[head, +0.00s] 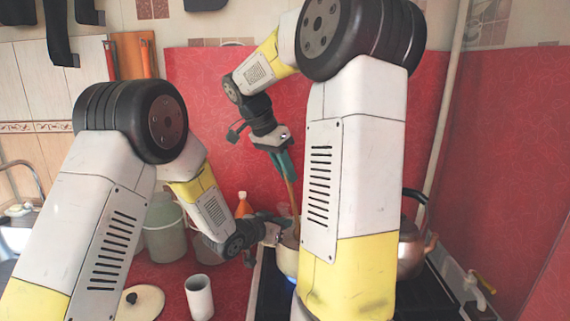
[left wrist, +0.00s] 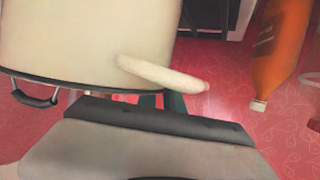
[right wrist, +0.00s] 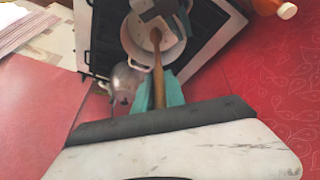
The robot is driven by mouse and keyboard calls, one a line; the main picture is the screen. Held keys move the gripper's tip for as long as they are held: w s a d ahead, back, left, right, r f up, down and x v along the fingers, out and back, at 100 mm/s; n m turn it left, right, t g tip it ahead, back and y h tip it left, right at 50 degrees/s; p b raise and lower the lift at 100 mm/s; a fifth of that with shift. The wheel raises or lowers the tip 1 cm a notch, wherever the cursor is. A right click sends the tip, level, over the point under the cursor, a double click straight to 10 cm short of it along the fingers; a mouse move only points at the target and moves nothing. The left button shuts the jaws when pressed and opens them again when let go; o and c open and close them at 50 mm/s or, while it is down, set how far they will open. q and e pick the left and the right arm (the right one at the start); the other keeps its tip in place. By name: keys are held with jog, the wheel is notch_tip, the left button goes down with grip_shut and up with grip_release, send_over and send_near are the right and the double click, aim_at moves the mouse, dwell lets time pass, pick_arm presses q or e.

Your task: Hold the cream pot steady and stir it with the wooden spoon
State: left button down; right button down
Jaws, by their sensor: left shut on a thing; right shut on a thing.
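The cream pot (head: 285,260) stands on the stove, partly hidden behind my right arm. It fills the upper left of the left wrist view (left wrist: 85,40). My left gripper (head: 274,234) is at its side, shut on its pale handle (left wrist: 160,72). My right gripper (head: 284,165) is above the pot, shut on the wooden spoon (head: 293,203). The spoon (right wrist: 156,75) runs down from the teal fingers, and its lower end is inside the pot's opening in the right wrist view. The left gripper also shows at the pot's rim there (right wrist: 158,10).
A metal kettle (head: 412,245) stands on the stove (head: 430,292) right of the pot. An orange bottle (head: 242,203) is behind the left gripper. Buckets (head: 164,232), a white mug (head: 199,298) and a cream lid (head: 141,302) are on the red counter at left.

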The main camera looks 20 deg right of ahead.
aim_at(292, 193)
jog(key=shift+s+d+f, duration=0.1)
jog(key=shift+d+f, duration=0.1)
jog(key=shift+f, duration=0.85)
jog(key=shift+s+d+f, duration=0.1)
jog(key=shift+d+f, duration=0.05)
jog(key=shift+f, duration=0.95)
jog(key=shift+s+d+f, duration=0.1)
jog(key=shift+d+f, duration=0.1)
jog(key=shift+f, duration=0.85)
jog(key=shift+d, duration=0.1)
